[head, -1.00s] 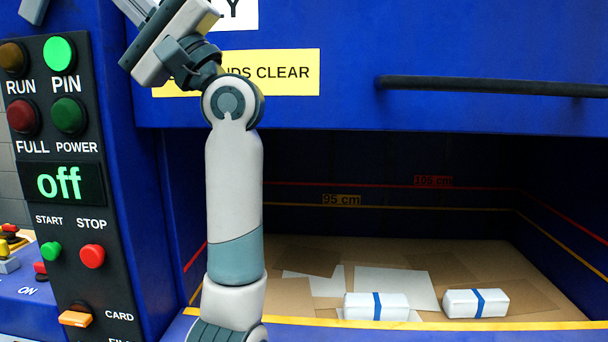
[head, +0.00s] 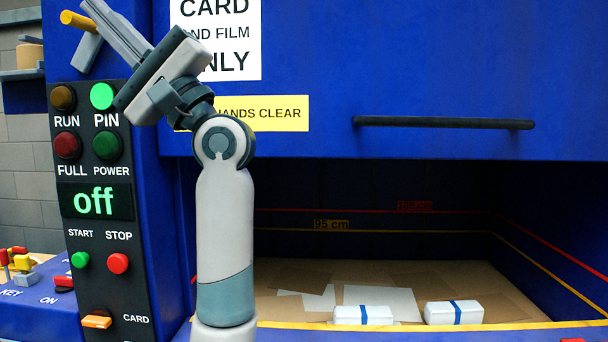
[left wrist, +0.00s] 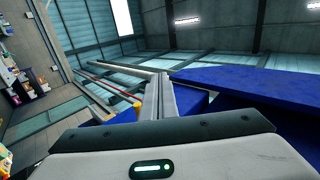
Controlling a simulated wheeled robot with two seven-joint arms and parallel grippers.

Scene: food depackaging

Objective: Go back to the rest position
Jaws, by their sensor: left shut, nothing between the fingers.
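My left arm rises in front of the blue machine (head: 420,60) in the head view. My left gripper (head: 103,17) points up and to the left above the control panel (head: 100,235), its fingers together and empty. In the left wrist view the shut fingers (left wrist: 159,97) stand straight ahead. A grey lever with a yellow handle (head: 80,22) is close beside the fingers in the head view; whether they touch cannot be told. My right gripper is in neither view.
The machine's open chamber holds two white packs with blue bands (head: 363,315) (head: 454,312) on flat cardboard (head: 515,308). A black bar handle (head: 443,122) crosses the raised door. The display (head: 95,202) reads "off". A side console (head: 30,290) stands at the lower left.

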